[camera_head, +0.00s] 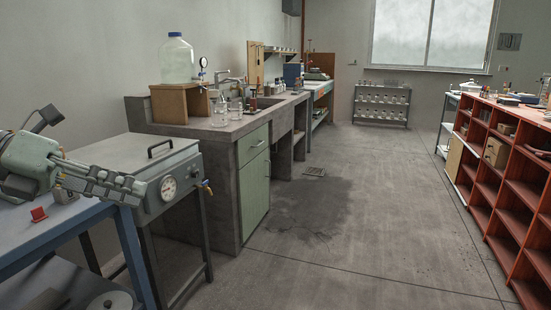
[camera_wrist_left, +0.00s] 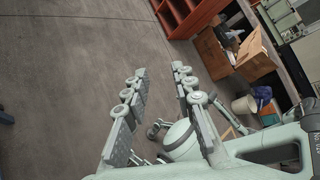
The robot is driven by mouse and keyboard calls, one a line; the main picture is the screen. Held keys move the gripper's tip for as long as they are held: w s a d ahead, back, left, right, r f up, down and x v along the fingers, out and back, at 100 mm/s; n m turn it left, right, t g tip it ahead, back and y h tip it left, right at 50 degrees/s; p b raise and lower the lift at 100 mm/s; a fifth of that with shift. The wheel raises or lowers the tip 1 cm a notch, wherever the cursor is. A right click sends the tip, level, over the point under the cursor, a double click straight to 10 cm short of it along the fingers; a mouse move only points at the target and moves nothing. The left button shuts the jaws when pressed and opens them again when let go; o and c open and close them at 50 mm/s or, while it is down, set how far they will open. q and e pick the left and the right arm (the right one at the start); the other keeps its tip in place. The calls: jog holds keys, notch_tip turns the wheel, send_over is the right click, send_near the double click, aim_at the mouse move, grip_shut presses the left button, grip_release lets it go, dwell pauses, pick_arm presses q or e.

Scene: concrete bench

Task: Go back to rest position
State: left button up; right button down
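My left gripper (camera_head: 138,188) comes in from the left edge in the head view, above the blue-framed bench (camera_head: 60,228) and in front of the grey metal box with a gauge. In the left wrist view its two fingers (camera_wrist_left: 160,72) stand apart with nothing between them; the gripper is open and empty, with floor beyond its tips. My right gripper shows in neither view.
The grey metal box (camera_head: 178,158) with a handle and gauge stands close by my left fingers. A red object (camera_head: 38,214) lies on the blue-framed bench. A concrete counter (camera_head: 225,130) stands beyond, red shelves (camera_head: 510,165) at right. The floor (camera_head: 360,220) between is clear.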

pick_arm(q)
jog(key=w+a+f+n+t+y, duration=0.3)
jog(key=w+a+f+n+t, duration=0.3)
jog(key=n, duration=0.4)
jog(key=w+a+f+n+t+y, duration=0.3)
jog(key=a+f+n+t, duration=0.35)
jog(key=n, duration=0.35)
jog(key=s+a+f+n+g+y, duration=0.15)
jog(key=a+f+n+y, duration=0.25)
jog(key=f+n+y, duration=0.5)
jog(key=s+f+n+g, duration=0.2)
jog(key=s+f, duration=0.1)
jog(key=f, duration=0.4)
jog(key=s+f+n+g, duration=0.1)
jog(key=s+f+g, duration=0.15)
jog(key=f, duration=0.35)
jog(key=s+d+f+n+g+h, duration=0.1)
jog(key=s+d+f+n+g, duration=0.1)
jog(key=s+d+f+g, duration=0.2)
jog(key=s+d+f+n+g+h, duration=0.1)
jog(key=s+d+f+n+g, duration=0.2)
jog(key=s+d+f, duration=0.7)
jog(key=s+f+g, duration=0.1)
jog(key=s+f, duration=0.3)
jog(key=f, duration=0.1)
jog(key=shift+s+d, duration=0.15)
jog(key=shift+d, duration=0.15)
